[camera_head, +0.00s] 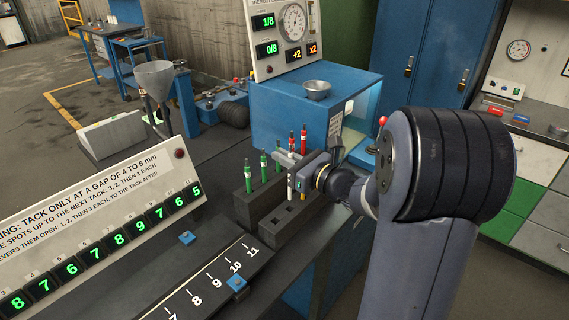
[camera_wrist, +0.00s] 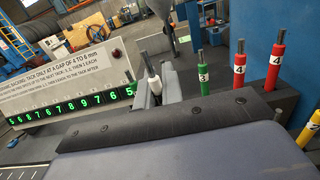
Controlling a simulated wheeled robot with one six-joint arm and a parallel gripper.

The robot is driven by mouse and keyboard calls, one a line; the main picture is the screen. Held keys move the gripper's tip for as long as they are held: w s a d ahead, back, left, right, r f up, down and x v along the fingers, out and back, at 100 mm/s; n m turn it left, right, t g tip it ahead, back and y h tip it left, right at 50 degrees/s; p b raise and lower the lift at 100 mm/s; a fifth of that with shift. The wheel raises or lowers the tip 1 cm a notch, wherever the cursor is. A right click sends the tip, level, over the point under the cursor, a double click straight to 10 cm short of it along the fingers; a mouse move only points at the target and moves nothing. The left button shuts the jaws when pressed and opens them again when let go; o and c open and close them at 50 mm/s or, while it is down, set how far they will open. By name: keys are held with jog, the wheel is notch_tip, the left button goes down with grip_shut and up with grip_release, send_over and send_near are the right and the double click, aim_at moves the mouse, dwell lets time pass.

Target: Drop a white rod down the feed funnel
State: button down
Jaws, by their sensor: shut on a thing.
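My gripper (camera_head: 287,163) is shut on a white rod, seen in the wrist view (camera_wrist: 154,86) upright between the two fingers, with its dark tip up. In the head view a white piece (camera_head: 290,186) shows below the fingers, above the dark rod block. A grey cone-shaped funnel (camera_head: 154,78) stands on a thin support at the back left. A shallow metal bowl-shaped funnel (camera_head: 317,90) sits on the blue machine. I cannot tell which one is the feed funnel. My gripper is in front of and below both in the picture.
Dark blocks (camera_head: 246,210) hold green rods (camera_head: 248,177). Red rods (camera_head: 303,141) and a yellow rod (camera_wrist: 308,133) stand near my gripper. The blue machine (camera_head: 280,110) and a numbered sign panel (camera_head: 110,225) flank the bench.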

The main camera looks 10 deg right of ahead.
notch_tip(320, 180, up, 5)
jog(key=p, duration=0.3)
jog(key=shift+f, duration=0.15)
dwell(0.4)
